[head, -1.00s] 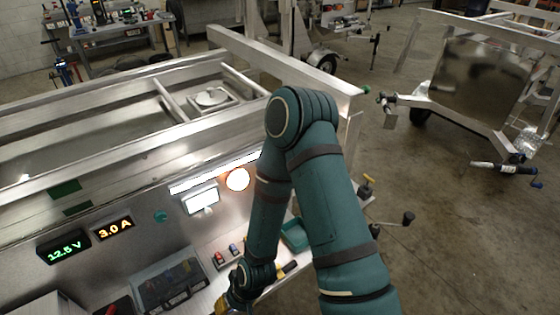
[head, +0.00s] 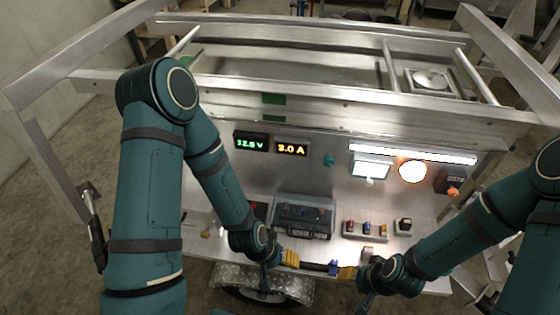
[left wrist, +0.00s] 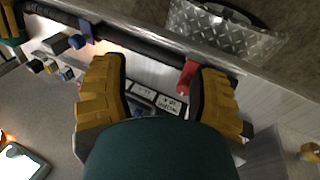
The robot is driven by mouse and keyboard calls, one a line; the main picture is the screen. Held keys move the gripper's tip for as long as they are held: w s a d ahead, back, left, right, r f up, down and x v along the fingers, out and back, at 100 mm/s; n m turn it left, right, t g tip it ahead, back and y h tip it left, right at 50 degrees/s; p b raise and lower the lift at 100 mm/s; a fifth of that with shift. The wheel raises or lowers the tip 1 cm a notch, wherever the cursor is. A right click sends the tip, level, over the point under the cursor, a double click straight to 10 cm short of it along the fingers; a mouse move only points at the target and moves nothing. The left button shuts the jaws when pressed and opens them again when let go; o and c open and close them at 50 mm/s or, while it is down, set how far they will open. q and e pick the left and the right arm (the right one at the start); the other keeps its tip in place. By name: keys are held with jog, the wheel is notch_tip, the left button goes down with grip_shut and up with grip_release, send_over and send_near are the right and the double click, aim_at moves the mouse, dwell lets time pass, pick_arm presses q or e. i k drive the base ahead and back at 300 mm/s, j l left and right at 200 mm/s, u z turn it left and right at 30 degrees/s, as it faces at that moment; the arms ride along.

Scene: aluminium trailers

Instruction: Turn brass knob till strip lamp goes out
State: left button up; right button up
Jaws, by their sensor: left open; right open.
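A small brass-coloured knob (head: 206,233) sits at the left end of the trailer's front shelf. It also shows at the right edge of the left wrist view (left wrist: 310,151). The strip lamp (head: 412,154) glows white along the upper right of the panel. My left gripper (head: 281,262) is at the shelf's front edge, right of the brass knob and apart from it. In the left wrist view its yellow fingers (left wrist: 158,70) are open, near a dark bar (left wrist: 140,48). My right gripper (head: 348,276) is open near the bar's other end.
A round lamp (head: 412,172) and a small white screen (head: 370,170) are bright. Displays read 12.5 V (head: 250,143) and 3.0 A (head: 291,149). A dark case (head: 304,216) and small coloured controls (head: 366,229) stand behind the grippers. Frame rails (head: 45,160) rise at the left.

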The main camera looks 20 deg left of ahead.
aim_at(205, 234)
jog(key=k+u, duration=0.15)
jog(key=u, duration=0.25)
jog(key=k+u, duration=0.15)
jog(key=u, duration=0.25)
jog(key=k+u, duration=0.15)
jog(key=u, duration=0.25)
jog(key=l+u, duration=0.25)
jog(key=l, duration=0.25)
jog(key=l+u, duration=0.25)
jog(key=l, duration=0.25)
jog(key=j+z, duration=0.5)
jog(key=j, duration=0.55)
